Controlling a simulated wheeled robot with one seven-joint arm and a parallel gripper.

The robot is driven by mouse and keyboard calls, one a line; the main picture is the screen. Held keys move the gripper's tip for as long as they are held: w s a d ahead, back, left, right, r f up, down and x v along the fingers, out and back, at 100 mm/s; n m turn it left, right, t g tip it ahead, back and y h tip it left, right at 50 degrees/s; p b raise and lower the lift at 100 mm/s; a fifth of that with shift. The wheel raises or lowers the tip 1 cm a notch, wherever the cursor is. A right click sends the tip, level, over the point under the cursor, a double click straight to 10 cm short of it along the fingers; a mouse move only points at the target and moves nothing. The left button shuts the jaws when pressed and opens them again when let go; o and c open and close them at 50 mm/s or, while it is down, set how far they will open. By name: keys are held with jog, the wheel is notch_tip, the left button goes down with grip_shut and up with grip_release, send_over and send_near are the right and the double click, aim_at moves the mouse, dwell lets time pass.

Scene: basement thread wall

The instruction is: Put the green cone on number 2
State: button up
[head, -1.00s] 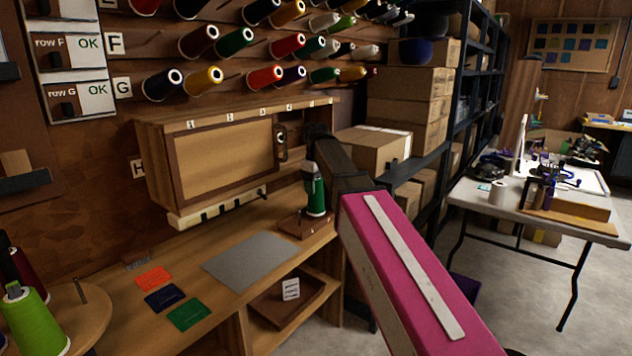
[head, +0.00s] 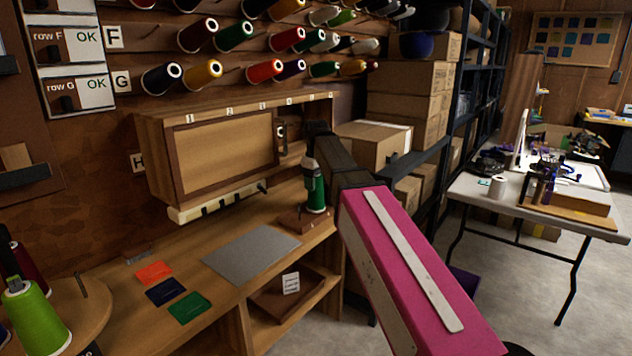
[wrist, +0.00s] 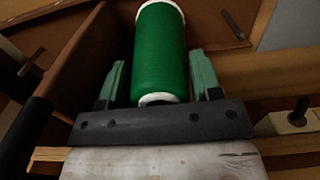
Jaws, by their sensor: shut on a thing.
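The green cone (head: 316,196) is upright at the right end of the wooden bench, over a small brown base (head: 300,222); I cannot tell whether it rests on it. In the wrist view the cone (wrist: 160,50) is dark green with white ends and lies between my gripper's two pale green fingers. My gripper (wrist: 158,82) is shut on it; in the head view my gripper (head: 311,178) comes down from the pink arm, its fingers partly hidden. A small number 2 label (head: 229,110) is on the top front edge of the wooden cabinet, right of number 1 (head: 190,118).
A white strip with dark pegs (head: 215,205) runs under the cabinet (head: 225,155). A grey mat (head: 250,254) and coloured cards (head: 188,308) lie on the bench. A lime cone (head: 35,322) stands at left. Spools (head: 234,37) hang above. Boxes (head: 375,146) stand behind my arm.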

jog(key=o, duration=1)
jog(key=shift+c, duration=0.2)
